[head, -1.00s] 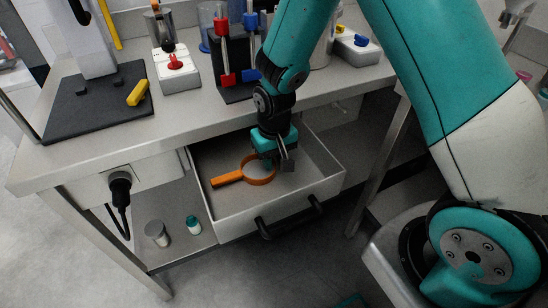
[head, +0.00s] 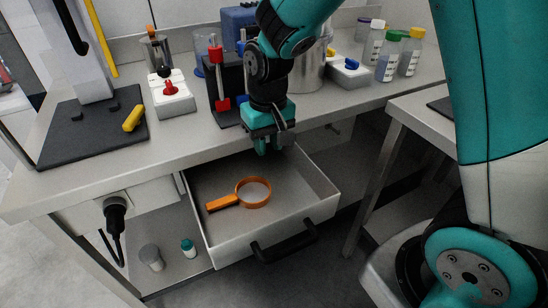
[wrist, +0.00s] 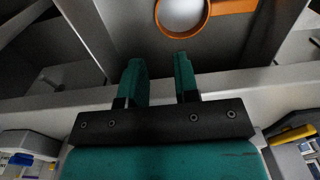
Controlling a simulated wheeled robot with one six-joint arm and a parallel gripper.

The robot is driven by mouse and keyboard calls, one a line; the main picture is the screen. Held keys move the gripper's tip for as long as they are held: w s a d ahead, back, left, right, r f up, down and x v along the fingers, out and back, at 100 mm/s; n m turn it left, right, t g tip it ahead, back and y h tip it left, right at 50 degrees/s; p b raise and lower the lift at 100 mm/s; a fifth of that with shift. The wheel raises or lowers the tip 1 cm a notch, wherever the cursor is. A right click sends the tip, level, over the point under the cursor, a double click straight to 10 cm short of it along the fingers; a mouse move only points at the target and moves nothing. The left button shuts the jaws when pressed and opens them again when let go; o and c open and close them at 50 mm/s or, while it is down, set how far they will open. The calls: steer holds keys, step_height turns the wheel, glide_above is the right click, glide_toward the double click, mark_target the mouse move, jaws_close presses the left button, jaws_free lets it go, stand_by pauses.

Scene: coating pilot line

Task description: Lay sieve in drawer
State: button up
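The sieve, with an orange ring and handle (head: 223,202), lies flat on the floor of the open drawer (head: 323,210). Its handle points left in the head view. The sieve also shows at the top of the wrist view (wrist: 232,6), beyond the fingertips and apart from them. My gripper (head: 269,146) is above the back part of the drawer, near the table's front edge. In the wrist view its two teal fingers (wrist: 160,62) are spread with nothing between them.
The drawer's black handle (head: 285,241) faces the front. The table (head: 190,132) above carries a black stand, switch boxes and several bottles (head: 387,60). A grey jar (head: 151,257) and a small teal-capped bottle (head: 188,248) stand on the lower shelf, left of the drawer.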

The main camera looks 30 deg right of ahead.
steer(key=s+a+r+n+y, duration=0.2)
steer(key=s+r, duration=0.4)
steer(key=s, duration=0.4)
steer(key=s+a+r+n+y, duration=0.2)
steer(key=s+a+r+n, duration=0.2)
steer(key=s, duration=0.5)
step_height(320, 180, up, 2)
steer(key=shift+s+n, duration=0.4)
steer(key=shift+n, duration=0.1)
